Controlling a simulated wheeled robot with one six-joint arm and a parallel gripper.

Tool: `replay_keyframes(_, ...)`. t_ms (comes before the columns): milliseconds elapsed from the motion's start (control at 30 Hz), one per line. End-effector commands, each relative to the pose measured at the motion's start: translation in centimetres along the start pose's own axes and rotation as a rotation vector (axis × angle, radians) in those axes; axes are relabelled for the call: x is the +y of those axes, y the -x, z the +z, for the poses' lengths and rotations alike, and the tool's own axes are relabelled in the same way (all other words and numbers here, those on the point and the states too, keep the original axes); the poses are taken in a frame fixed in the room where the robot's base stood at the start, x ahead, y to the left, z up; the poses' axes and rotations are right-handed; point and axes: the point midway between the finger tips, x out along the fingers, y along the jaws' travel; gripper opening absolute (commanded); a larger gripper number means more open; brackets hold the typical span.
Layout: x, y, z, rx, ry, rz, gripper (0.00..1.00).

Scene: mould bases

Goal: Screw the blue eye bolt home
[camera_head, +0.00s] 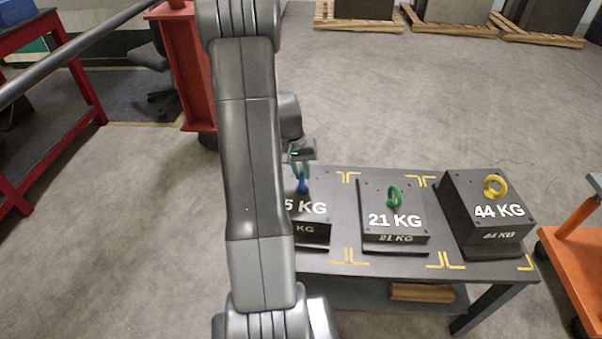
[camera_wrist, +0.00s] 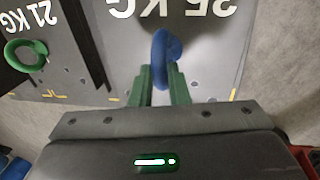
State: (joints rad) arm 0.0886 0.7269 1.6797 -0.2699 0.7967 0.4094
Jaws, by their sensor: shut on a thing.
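The blue eye bolt (camera_head: 303,184) is at the top of the left dark block (camera_head: 313,232), whose partly hidden label ends in 5 KG. In the wrist view the bolt's blue ring (camera_wrist: 161,45) is between the two green fingers of my gripper (camera_wrist: 161,72), which are shut on it. In the head view my gripper (camera_head: 300,168) is above the block, partly behind my arm. The bolt's shank and the hole under it are hidden, so I cannot tell how deep it sits.
The 21 KG block (camera_head: 370,237) with a green eye bolt (camera_head: 394,196) stands to the right. Beyond it is the 44 KG block (camera_head: 470,225) with a yellow eye bolt (camera_head: 495,186). They stand on a dark table (camera_head: 345,262) with yellow corner marks.

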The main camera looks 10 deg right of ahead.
Motion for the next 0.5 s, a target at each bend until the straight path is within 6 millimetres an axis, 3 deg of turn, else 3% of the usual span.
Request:
replay_keyframes(200, 0.09, 0.0, -0.13, -0.023, -0.13, 0.0, 0.0)
replay_keyframes(500, 0.09, 0.07, -0.13, -0.025, -0.139, -0.001, 0.0)
